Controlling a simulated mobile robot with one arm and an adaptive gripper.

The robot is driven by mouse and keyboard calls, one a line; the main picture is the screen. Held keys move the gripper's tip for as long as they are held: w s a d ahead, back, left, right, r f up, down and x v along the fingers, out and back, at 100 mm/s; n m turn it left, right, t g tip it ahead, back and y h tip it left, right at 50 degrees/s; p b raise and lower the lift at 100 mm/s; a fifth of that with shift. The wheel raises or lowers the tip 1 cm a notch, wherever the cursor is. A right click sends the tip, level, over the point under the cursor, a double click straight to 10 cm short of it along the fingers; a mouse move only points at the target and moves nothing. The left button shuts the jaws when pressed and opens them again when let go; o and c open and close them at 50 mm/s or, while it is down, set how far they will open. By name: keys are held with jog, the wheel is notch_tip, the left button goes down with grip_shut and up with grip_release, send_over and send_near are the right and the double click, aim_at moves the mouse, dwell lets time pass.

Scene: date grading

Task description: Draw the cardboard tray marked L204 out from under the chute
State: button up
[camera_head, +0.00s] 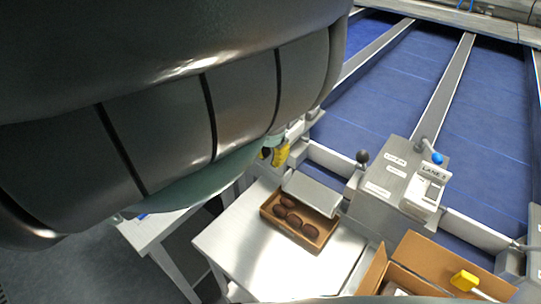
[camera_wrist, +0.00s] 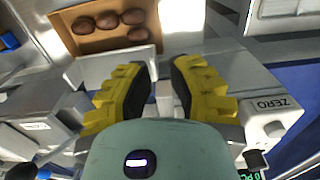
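A shallow brown cardboard tray (camera_head: 287,233) with several dark dates lies on a white table in the head view. Its back edge is under the lip of a pale metal chute (camera_head: 313,194). In the wrist view the tray (camera_wrist: 88,43) is at the top, with the chute lip (camera_wrist: 105,66) in front of it. No L204 mark is readable. My gripper (camera_wrist: 164,68) is open and empty, its yellow fingers apart beside the chute lip, not touching the tray. In the head view only a bit of yellow finger (camera_head: 281,153) shows; my arm hides the rest.
The white table (camera_head: 235,240) is bare to the left and front of the tray. A lane post labelled LANE 2 (camera_head: 433,172) stands to the right, with knobbed levers. An open cardboard box (camera_head: 428,258) is at bottom right. Blue conveyor lanes (camera_head: 385,105) run behind.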

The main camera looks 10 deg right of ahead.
jog(key=b, duration=0.5)
send_over(272, 202)
notch_tip(272, 202, down, 15)
jog(key=shift+r, duration=0.1)
jog(key=shift+a+f, duration=0.1)
jog(key=shift+f, duration=0.45)
jog(key=shift+w, duration=0.1)
jog(key=shift+o, duration=0.5)
grip_shut()
